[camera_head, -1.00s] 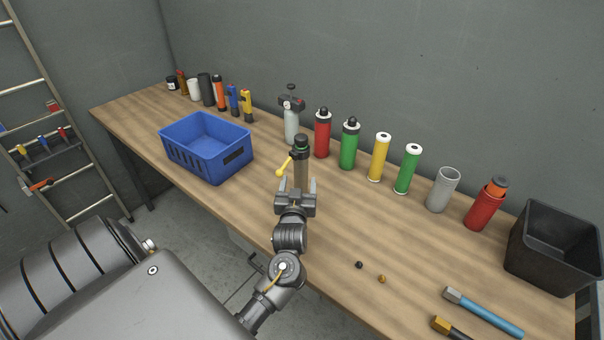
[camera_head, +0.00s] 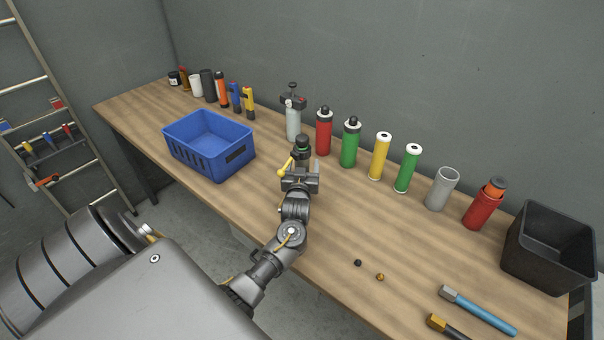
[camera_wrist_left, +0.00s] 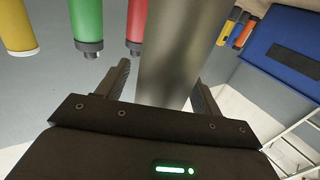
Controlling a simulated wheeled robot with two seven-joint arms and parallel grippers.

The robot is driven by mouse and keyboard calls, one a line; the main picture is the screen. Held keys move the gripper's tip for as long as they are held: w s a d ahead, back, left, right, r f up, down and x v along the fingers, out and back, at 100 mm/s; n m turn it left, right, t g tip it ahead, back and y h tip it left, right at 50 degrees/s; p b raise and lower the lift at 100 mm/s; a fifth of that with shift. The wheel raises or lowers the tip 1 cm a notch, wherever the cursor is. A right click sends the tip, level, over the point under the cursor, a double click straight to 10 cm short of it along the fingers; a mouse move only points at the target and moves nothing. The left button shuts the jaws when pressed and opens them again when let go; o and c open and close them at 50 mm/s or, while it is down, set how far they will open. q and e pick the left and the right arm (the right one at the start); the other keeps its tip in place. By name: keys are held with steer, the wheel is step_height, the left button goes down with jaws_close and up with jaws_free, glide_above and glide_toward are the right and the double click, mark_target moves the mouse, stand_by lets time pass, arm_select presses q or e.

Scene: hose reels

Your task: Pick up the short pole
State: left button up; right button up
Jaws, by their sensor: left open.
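In the left wrist view the grey shaft of the pole (camera_wrist_left: 180,50) stands between the fingers of the open left gripper (camera_wrist_left: 160,85). A gap shows by the left finger; contact at the right finger is unclear. My right gripper is not in view.
A blue crate (camera_head: 210,147) stands to the left. A bottle with a valve (camera_head: 293,120), a red cylinder (camera_head: 324,133) and a green cylinder (camera_head: 350,145) stand close behind the pole. A black bin (camera_head: 548,248) is at the right end.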

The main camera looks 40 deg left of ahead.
arm_select(q)
steer(key=shift+c, duration=0.3)
steer(key=c, duration=1.2)
steer(key=shift+c, duration=0.3)
steer(key=shift+r, duration=0.1)
